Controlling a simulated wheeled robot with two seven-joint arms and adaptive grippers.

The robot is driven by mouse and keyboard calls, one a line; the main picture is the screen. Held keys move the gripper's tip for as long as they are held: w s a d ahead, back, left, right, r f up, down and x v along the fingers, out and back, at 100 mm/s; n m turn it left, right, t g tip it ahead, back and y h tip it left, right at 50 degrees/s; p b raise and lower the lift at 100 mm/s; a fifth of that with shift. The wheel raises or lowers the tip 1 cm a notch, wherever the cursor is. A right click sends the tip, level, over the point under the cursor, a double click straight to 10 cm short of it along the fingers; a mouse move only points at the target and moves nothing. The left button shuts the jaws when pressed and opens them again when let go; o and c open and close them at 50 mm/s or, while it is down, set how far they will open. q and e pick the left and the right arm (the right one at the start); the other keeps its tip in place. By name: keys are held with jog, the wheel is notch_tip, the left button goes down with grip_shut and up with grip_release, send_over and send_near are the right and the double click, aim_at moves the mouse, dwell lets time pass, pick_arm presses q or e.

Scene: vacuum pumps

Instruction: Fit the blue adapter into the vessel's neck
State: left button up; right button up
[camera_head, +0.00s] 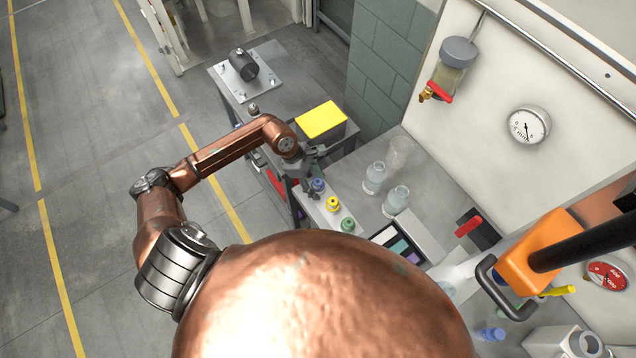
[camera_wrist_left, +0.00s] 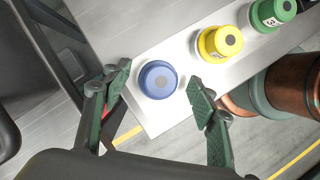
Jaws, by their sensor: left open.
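The blue adapter (camera_head: 318,185) stands at the end of a row on a pale strip, beside a yellow and a green one. In the left wrist view the blue adapter (camera_wrist_left: 158,79) lies between the open fingers of my left gripper (camera_wrist_left: 157,92), with a gap on both sides. In the head view my left gripper (camera_head: 308,186) is just at the blue adapter. Clear glass vessels (camera_head: 374,177) and (camera_head: 396,200) stand on the bench to the right; I cannot tell which one the task means. My right gripper does not show.
The yellow adapter (camera_head: 333,204) and green adapter (camera_head: 348,224) stand close by on the strip (camera_wrist_left: 158,122). A yellow-topped box (camera_head: 321,120) stands behind the gripper. A panel with a gauge (camera_head: 528,126) rises at the right. A red-handled item (camera_head: 468,227) lies on the bench.

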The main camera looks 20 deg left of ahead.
pick_arm(q)
jog(key=shift+w+d+f, duration=0.1)
jog(key=shift+d+f, duration=0.1)
jog(key=shift+f, duration=0.3)
jog(key=c, duration=1.3)
